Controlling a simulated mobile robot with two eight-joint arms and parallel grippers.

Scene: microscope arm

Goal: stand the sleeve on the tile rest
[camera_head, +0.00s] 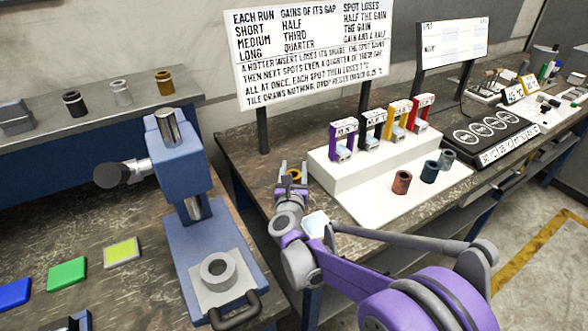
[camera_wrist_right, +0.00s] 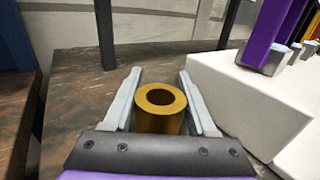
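A gold-brown hollow sleeve (camera_wrist_right: 160,120) stands upright between the fingers of my right gripper (camera_wrist_right: 160,78), which press close on both sides; its lower part is hidden by the gripper. In the head view the sleeve (camera_head: 294,174) shows as a small gold ring between the right gripper's fingers (camera_head: 292,168), left of the white block. A flat white tile (camera_head: 372,204) lies in front of that block and looks like the tile rest. It bears a reddish-brown sleeve (camera_head: 401,182) and two dark bluish sleeves (camera_head: 430,171). My left gripper is not in view.
The white block (camera_head: 325,168) carries several coloured clamp-like stands. A blue microscope-like stand (camera_head: 185,170) holds a grey ring (camera_head: 218,272) at left. A sign (camera_head: 310,50) stands behind. Black, steel and gold cylinders sit on a shelf (camera_head: 100,118). The tile's front left is bare.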

